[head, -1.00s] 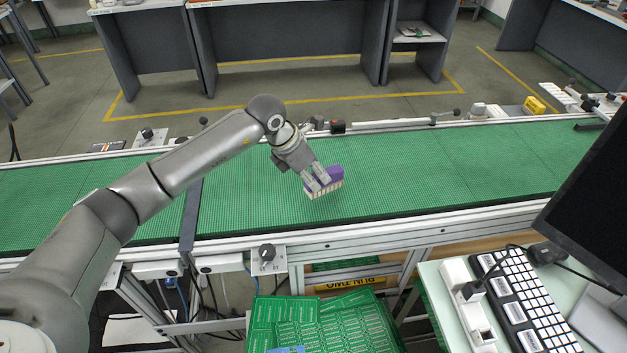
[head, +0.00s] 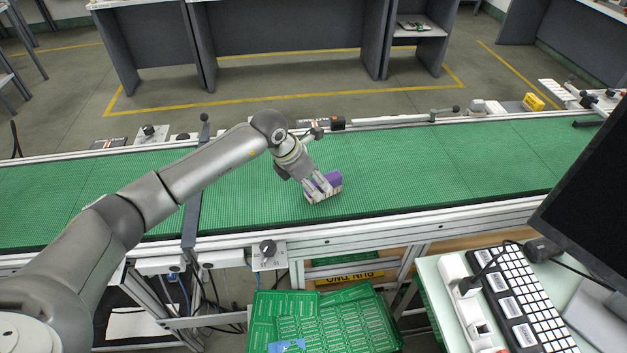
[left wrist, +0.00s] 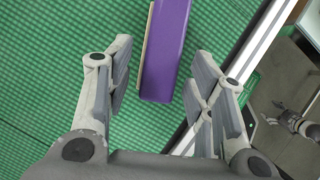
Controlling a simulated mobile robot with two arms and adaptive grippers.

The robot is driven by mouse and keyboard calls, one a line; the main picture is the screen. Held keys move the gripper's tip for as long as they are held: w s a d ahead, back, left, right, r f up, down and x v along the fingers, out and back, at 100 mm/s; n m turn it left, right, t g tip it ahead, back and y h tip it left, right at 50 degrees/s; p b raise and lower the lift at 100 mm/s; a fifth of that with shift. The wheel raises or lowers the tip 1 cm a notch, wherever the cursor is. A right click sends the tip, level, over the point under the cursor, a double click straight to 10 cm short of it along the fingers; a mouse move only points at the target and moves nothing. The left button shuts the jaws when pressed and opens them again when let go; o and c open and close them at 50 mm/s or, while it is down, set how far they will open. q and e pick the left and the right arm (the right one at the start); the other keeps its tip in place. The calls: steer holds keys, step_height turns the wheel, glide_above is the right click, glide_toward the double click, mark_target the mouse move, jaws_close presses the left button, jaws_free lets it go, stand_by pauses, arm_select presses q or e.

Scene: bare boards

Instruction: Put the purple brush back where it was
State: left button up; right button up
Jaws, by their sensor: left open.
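The purple brush (head: 331,181) with pale bristles lies on the green conveyor belt, near the middle of the head view. It also shows in the left wrist view (left wrist: 167,50), between the finger lines, with its far end cut off by the top edge. My left gripper (head: 319,189) is at the brush, its fingers partly covering it in the head view. In the left wrist view my left gripper (left wrist: 162,85) is open, with a finger on each side of the brush and visible gaps to both sides. My right gripper is not in view.
The green conveyor belt (head: 430,170) runs across the view with metal rails along both edges. Green circuit boards (head: 325,318) are stacked below its front edge. A monitor (head: 590,180) and keyboard (head: 530,310) stand at right. The belt right of the brush is clear.

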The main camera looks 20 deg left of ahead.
arm_select(q)
steer(key=shift+r, duration=0.2)
steer(key=b+v, duration=0.3)
steer(key=v, duration=0.8)
steer(key=shift+s+a+r, duration=0.2)
steer(key=shift+r, duration=0.15)
